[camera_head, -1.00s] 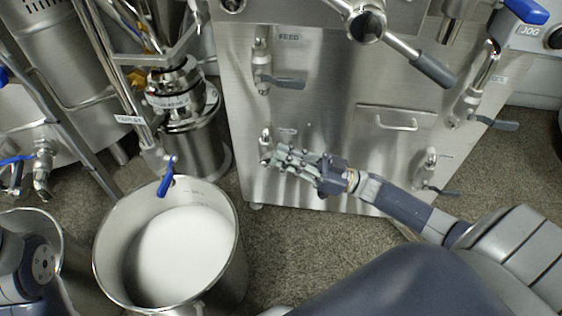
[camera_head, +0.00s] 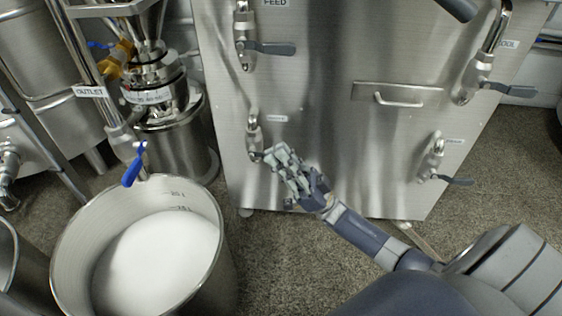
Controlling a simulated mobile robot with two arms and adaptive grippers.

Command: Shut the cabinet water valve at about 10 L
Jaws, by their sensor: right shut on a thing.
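The cabinet water valve (camera_head: 253,135) is a small steel valve low on the left of the steel cabinet front, beside a small label too blurred to read. My right gripper (camera_head: 277,158) is at the valve's lower end, shut on its handle, which the fingers hide. I cannot tell the handle's angle. A steel bucket (camera_head: 73,232) at the lower left holds white liquid (camera_head: 155,262). Marks inside its wall read 20 L and, below that, about 15 L; the liquid's far edge lies close to the lower mark. My left gripper is not in view.
The outlet pipe with a blue lever (camera_head: 134,165) hangs over the bucket's back rim. The FEED valve (camera_head: 245,40) is above the water valve. Two more grey-lever valves (camera_head: 484,82) (camera_head: 436,160) are on the cabinet's right. Speckled floor lies between bucket and cabinet.

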